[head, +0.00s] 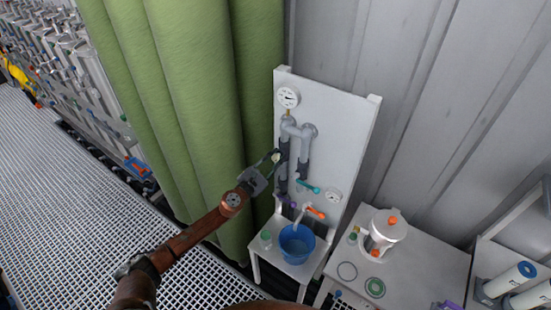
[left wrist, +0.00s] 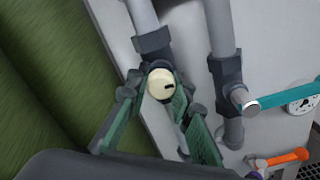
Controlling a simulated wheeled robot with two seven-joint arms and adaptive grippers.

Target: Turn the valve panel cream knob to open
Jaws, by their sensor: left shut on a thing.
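The cream knob (left wrist: 161,84) is a round cap with a dark mark, on a dark valve body on the left pipe of the white valve panel (head: 344,125). It also shows small in the head view (head: 276,157). My left gripper (head: 272,158) reaches it from the left. In the left wrist view the green-padded fingers of the left gripper (left wrist: 160,105) lie on both sides of the knob, shut on it. The fingers hide part of the valve body. My right gripper is not in view.
A teal lever (head: 309,187) and an orange lever (head: 316,212) stick out on the panel. A blue bucket (head: 297,245) stands on the panel's shelf below. A green curtain (head: 190,110) hangs close on the left.

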